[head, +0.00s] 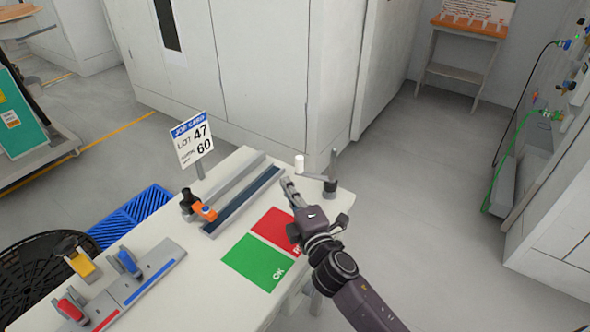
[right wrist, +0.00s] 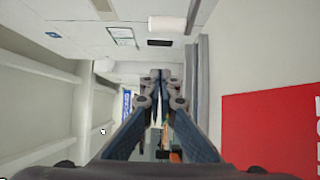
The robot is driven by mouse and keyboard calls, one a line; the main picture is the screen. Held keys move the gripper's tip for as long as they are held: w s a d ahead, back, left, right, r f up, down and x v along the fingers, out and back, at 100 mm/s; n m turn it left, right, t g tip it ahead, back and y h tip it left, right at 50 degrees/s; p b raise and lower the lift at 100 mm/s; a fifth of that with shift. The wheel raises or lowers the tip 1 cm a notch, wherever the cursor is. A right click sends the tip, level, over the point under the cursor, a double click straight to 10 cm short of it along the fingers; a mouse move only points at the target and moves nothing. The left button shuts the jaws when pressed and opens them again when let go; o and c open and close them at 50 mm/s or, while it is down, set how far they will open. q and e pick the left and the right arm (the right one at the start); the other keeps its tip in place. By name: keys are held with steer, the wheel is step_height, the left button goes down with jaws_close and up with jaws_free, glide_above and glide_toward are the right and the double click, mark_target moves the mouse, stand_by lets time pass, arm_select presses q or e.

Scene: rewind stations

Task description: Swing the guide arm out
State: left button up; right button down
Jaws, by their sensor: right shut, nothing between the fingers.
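The guide arm (head: 314,177) is a short grey bar at the table's far right corner. It runs left from a dark pivot post (head: 330,186) to an upright white roller (head: 299,164) at its free end. The white roller also shows at the top of the right wrist view (right wrist: 167,23). My right gripper (head: 287,182) is shut and empty, its fingertips pointing away from me just short of the roller and the bar. From the head view I cannot tell whether it touches them. My left gripper is not in view.
A red and green mat (head: 258,262) lies beneath and left of my right arm. A dark blue rail (head: 243,201), an orange-handled clamp (head: 203,210) and a job sign (head: 192,139) stand to the left. The floor right of the table is clear.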

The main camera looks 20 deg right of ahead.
steer(key=w+d, duration=0.2)
steer(key=w, duration=0.1)
steer(key=w+d+p, duration=0.1)
steer(key=shift+w+d, duration=0.25)
steer(key=shift+w, duration=0.1)
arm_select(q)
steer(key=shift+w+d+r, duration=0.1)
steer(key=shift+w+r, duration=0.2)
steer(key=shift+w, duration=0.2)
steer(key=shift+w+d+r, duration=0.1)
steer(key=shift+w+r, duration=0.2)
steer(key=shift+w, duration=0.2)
arm_select(e)
steer(key=w+m+h+b, duration=0.1)
steer(key=m+h+b, duration=0.1)
steer(key=h+b, duration=0.1)
steer(key=shift+w+d+f, duration=0.2)
steer(key=shift+w, duration=0.2)
steer(key=shift+w+d+h+b, duration=0.1)
steer(key=shift+w+h+b, duration=0.1)
steer(key=shift+h+b, duration=0.2)
steer(key=shift+w+d+r, duration=0.2)
steer(key=shift+w+d, duration=0.1)
steer(key=shift+w, duration=0.1)
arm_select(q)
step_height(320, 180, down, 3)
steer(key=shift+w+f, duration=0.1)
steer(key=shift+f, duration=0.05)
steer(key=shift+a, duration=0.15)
